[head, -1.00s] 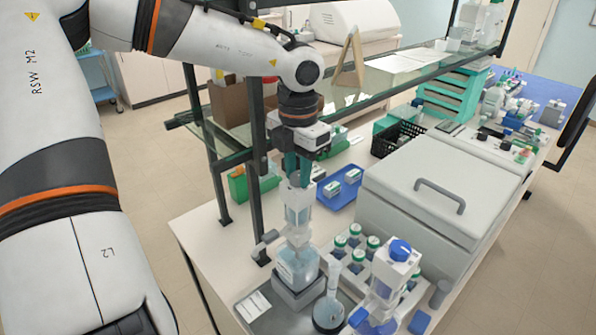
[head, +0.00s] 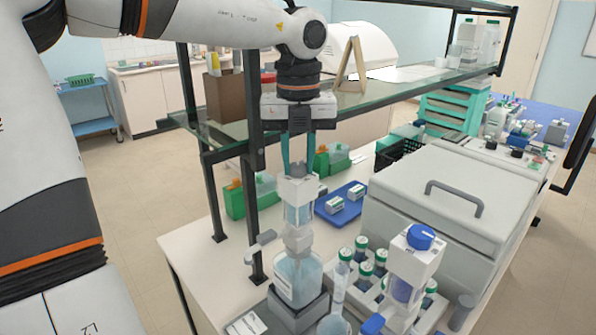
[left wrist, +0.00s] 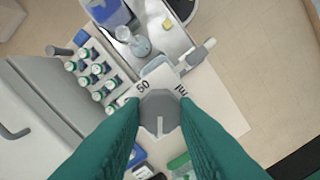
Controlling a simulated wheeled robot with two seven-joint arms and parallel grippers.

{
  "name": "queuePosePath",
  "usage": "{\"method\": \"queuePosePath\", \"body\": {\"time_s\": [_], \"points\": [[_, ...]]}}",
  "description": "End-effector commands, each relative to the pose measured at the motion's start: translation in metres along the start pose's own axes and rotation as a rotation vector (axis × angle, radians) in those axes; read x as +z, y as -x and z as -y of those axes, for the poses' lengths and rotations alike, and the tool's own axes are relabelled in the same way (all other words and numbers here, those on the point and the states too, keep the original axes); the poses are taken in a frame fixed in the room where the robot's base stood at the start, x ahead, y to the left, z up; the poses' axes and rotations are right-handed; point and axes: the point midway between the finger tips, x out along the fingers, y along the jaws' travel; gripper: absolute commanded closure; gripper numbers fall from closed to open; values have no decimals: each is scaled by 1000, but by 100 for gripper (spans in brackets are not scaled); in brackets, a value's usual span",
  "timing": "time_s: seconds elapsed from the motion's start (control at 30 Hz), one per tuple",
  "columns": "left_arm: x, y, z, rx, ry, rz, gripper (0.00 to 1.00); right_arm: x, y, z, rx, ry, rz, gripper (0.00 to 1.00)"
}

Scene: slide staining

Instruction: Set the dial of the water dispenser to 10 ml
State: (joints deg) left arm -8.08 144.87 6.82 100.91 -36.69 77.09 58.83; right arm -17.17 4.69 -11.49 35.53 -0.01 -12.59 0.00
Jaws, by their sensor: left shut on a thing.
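The water dispenser (head: 299,205) stands upright on a clear bottle (head: 298,280) with pale blue liquid, on a grey block. Its grey, many-sided dial (left wrist: 159,112) is on top. A pale pointer line on the dial points toward the bottom of the left wrist view. The printed "50" and "ml" show past the dial's far edge; other marks are hidden by the dial and fingers. My left gripper (head: 297,155) comes down from above, its green fingers shut on the dial from both sides. My right gripper is out of view.
A glass shelf (head: 370,97) and its dark post (head: 252,150) stand close by the left arm. A rack of green-capped bottles (head: 370,285) and a blue-capped dispenser (head: 412,265) stand right of the dispenser. A large grey lidded box (head: 440,205) is behind them.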

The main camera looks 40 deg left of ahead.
Motion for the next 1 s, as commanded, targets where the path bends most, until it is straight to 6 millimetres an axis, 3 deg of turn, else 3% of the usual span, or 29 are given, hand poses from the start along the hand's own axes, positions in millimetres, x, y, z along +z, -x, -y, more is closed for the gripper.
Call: {"method": "queuePosePath", "body": {"time_s": [0.1,0.5,1.0], "points": [[-1,-2,0,1,113,-4,96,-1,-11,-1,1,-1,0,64],[0,0,0,2,459,-2,96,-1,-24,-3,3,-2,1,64],[0,1,0,3,671,-2,96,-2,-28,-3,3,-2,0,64]]}}
